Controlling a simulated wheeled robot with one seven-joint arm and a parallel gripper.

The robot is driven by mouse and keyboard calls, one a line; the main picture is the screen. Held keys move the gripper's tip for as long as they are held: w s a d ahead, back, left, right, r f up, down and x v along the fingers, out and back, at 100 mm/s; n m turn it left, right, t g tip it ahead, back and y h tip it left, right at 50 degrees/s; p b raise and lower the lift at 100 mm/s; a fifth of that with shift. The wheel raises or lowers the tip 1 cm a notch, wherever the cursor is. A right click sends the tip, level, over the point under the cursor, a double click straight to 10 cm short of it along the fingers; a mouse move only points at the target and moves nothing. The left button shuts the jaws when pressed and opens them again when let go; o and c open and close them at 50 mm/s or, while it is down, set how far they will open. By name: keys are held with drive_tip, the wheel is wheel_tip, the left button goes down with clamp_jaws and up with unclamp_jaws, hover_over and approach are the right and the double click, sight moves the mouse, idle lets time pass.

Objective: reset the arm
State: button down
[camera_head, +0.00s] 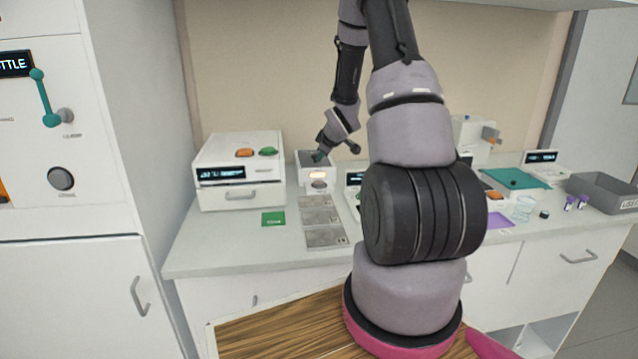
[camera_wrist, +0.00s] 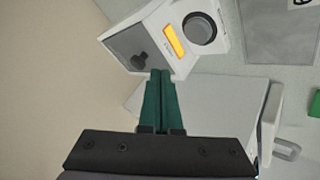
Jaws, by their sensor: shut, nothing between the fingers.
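My gripper (camera_head: 317,156) is at the back of the counter, right at the top of a small white device (camera_head: 318,186). In the wrist view, the two green fingers of my gripper (camera_wrist: 161,74) are pressed together with nothing between them. My arm reaches across the middle of the head view and hides part of the counter.
A white box instrument (camera_head: 238,172) stands left of the device. Grey square plates (camera_head: 321,217) and a green card (camera_head: 273,219) lie in front.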

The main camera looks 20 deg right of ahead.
drive_tip(key=s+a+r+m, duration=0.2)
drive_tip(key=s+r, duration=0.2)
drive_tip(key=r, duration=0.3)
drive_tip(key=s+a+r+m+g, duration=0.1)
drive_tip(key=s+a+r+m, duration=0.15)
drive_tip(key=r, duration=0.35)
drive_tip(key=s+a+r+m, duration=0.2)
drive_tip(key=s+r, duration=0.3)
drive_tip(key=r, duration=0.2)
drive_tip(key=s+a+r+m+y, duration=0.1)
drive_tip(key=s+a+r+m, duration=0.1)
drive_tip(key=s, duration=0.6)
drive_tip(key=s+a+r+m+y, duration=0.1)
drive_tip(key=s+a+r+m, duration=0.1)
drive_tip(key=s+a+r, duration=0.2)
drive_tip(key=s+a+r+m+g+y, duration=0.1)
drive_tip(key=s+a, duration=0.5)
drive_tip(key=s, duration=0.6)
drive_tip(key=shift+r+m, duration=0.45)
drive_tip(key=shift+r, duration=0.5)
